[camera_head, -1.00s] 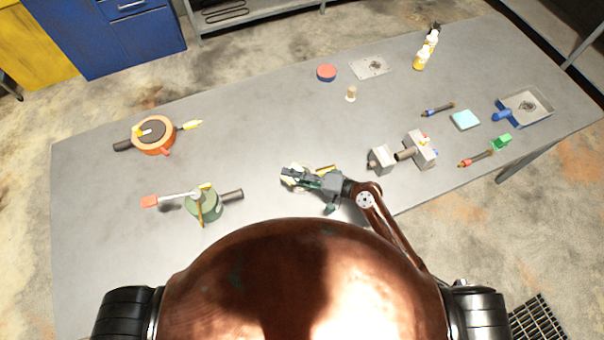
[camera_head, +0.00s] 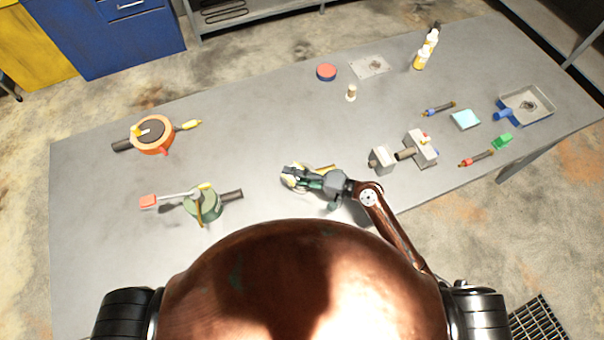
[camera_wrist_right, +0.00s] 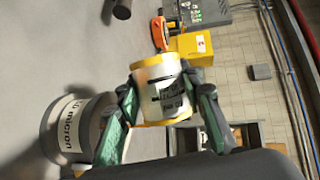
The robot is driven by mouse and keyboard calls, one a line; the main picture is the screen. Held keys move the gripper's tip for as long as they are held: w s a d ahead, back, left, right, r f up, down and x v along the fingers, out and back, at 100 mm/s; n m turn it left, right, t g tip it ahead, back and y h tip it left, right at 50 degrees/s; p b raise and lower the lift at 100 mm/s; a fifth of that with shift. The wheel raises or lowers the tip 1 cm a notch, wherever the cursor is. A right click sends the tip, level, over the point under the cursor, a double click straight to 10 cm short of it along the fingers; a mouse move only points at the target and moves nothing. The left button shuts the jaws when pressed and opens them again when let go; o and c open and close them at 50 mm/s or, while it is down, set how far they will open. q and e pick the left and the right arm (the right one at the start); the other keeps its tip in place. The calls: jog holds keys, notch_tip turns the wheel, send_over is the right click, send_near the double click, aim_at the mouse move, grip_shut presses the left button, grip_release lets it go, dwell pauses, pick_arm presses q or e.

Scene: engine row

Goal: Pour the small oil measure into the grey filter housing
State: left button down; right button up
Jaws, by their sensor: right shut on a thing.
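My right gripper (camera_head: 303,178) is above the near middle of the table. It is shut on a small whitish measure with yellow rims (camera_wrist_right: 162,92), held between green-sided fingers in the right wrist view. Its contents do not show. A grey round body with a white "micron" label (camera_wrist_right: 68,126), which looks like the filter housing, is close beside the left finger in that view. In the head view I cannot clearly make it out around the gripper. I cannot tell whether oil is flowing. My left gripper is not in view.
A green can-like housing (camera_head: 207,208) with a red-ended lever stands to the left. An orange round housing (camera_head: 153,135) is farther back. Grey blocks (camera_head: 381,159) stand close to the right of my arm. Bottles (camera_head: 421,59) are at the back right.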

jog(key=shift+w+d+f+m+b, duration=0.15)
jog(key=shift+f+m+b, duration=0.25)
jog(key=shift+b, duration=0.25)
dwell(0.3)
jog(key=shift+w+d+r+m+y+b, duration=0.15)
jog(key=shift+r+m+y+b, duration=0.2)
jog(key=shift+m, duration=0.35)
jog(key=shift+w+d+r+m+y+b, duration=0.1)
jog(key=shift+w+r+m+y+b, duration=0.1)
jog(key=shift+m+y+b, duration=0.4)
dwell(1.6)
jog(key=shift+w+d+f+m+y+b, duration=0.2)
jog(key=shift+f+m+b, duration=0.35)
jog(key=shift+m+b, duration=0.45)
dwell(0.6)
jog(key=shift+w+d+r+m+t+y+b, duration=0.1)
jog(key=shift+w+d+m+t+y+b, duration=0.15)
jog(key=shift+m, duration=0.45)
jog(key=shift+w+d+r+m+t+y+b, duration=0.1)
jog(key=shift+m+t+y+b, duration=0.2)
jog(key=shift+m, duration=0.4)
dwell(1.0)
